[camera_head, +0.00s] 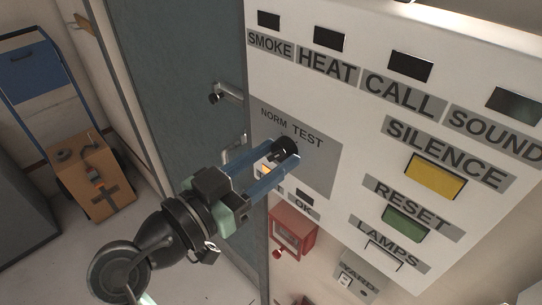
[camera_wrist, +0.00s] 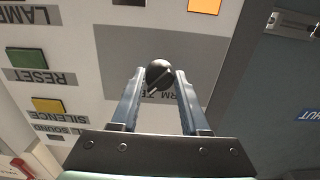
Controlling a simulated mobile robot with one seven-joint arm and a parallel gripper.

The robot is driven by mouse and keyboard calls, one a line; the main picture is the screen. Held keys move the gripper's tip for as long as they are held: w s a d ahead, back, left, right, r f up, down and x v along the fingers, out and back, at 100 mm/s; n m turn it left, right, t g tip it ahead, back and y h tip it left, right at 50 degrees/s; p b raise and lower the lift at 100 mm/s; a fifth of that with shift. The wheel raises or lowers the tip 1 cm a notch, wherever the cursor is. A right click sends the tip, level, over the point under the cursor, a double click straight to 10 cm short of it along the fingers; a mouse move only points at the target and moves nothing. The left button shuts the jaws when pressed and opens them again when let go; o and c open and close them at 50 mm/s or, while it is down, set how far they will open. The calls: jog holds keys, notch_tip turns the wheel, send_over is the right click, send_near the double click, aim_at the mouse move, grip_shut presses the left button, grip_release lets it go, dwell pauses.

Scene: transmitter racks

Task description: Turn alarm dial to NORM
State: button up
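The alarm dial is a black round knob (camera_head: 284,147) on a grey plate (camera_head: 322,170) of the white alarm panel, below the words NORM and TEST. In the wrist view the dial (camera_wrist: 159,74) sits between the tips of my gripper (camera_wrist: 158,82), with a pale pointer line on it. The blue fingers of my gripper (camera_head: 284,158) stand apart, one on each side of the dial. A narrow gap seems to show beside the dial, and I cannot tell whether either finger touches it. The dial's exact setting is hard to read.
The panel also has a yellow SILENCE button (camera_head: 436,176), a green RESET button (camera_head: 406,222) and dark windows above. A red box (camera_head: 292,233) hangs below. A grey door with a handle (camera_head: 228,92) is to the left, and a cardboard box (camera_head: 95,175) stands on a trolley.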

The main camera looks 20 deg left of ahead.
grip_shut()
jog(key=shift+n, duration=0.3)
jog(key=n, duration=0.3)
jog(key=shift+n, duration=0.4)
jog(key=n+p, duration=0.1)
jog(key=n, duration=0.2)
jog(key=shift+r+n, duration=0.15)
jog(key=shift+n, duration=0.15)
jog(key=n+p, duration=0.2)
jog(key=n, duration=0.2)
jog(key=shift+d+p, duration=0.1)
jog(key=shift+p, duration=0.25)
jog(key=shift+n+p, duration=0.95)
jog(key=shift+n, duration=0.95)
